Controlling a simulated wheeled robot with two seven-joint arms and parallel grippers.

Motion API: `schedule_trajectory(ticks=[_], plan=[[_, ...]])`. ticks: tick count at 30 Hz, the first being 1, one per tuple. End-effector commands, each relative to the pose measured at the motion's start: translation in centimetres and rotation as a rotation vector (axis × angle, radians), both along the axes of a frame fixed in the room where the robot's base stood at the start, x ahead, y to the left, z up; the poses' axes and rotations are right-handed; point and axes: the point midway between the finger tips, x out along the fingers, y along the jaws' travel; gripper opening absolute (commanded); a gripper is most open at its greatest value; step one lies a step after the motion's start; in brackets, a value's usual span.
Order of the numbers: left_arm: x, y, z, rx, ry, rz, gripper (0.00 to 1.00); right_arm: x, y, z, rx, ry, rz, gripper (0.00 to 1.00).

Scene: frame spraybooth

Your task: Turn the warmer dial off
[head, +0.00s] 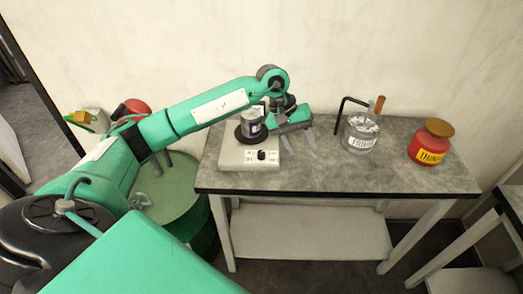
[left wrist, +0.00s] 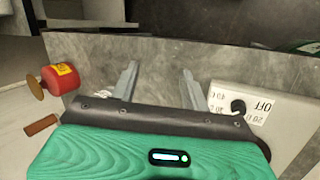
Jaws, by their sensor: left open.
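The warmer (head: 232,157) is a pale box at the left end of the grey table, with a dark round plate on top. Its black dial (head: 262,155) is on the front part, among small printed labels. In the left wrist view the warmer (left wrist: 285,118) is at the right, and the dial (left wrist: 238,106) sits by the word OFF. Where the dial points is too small to tell. My left gripper (head: 298,146) is open and empty, just right of the warmer and apart from the dial. Its two fingers (left wrist: 160,70) show in the left wrist view. My right gripper is out of view.
A labelled tin (head: 251,123) stands on the warmer's plate. A glass jar (head: 360,134) with tools and a red container (head: 429,143) stand further right on the table (head: 325,177). Green drums stand left of the table. The table's front middle is clear.

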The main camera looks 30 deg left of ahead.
Motion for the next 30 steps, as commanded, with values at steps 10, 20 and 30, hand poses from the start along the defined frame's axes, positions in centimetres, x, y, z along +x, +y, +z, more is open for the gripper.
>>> schedule_trajectory(ticks=[10,20,30], plan=[[0.6,12.6,3.4,0.475,0.005,-0.161,0.46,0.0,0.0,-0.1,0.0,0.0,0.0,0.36],[0.4,13.0,0.0,0.491,0.017,-0.169,0.46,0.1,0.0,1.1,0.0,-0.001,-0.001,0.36],[0.4,12.9,-7.0,0.489,0.015,-0.168,0.46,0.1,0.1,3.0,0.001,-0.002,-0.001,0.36]])
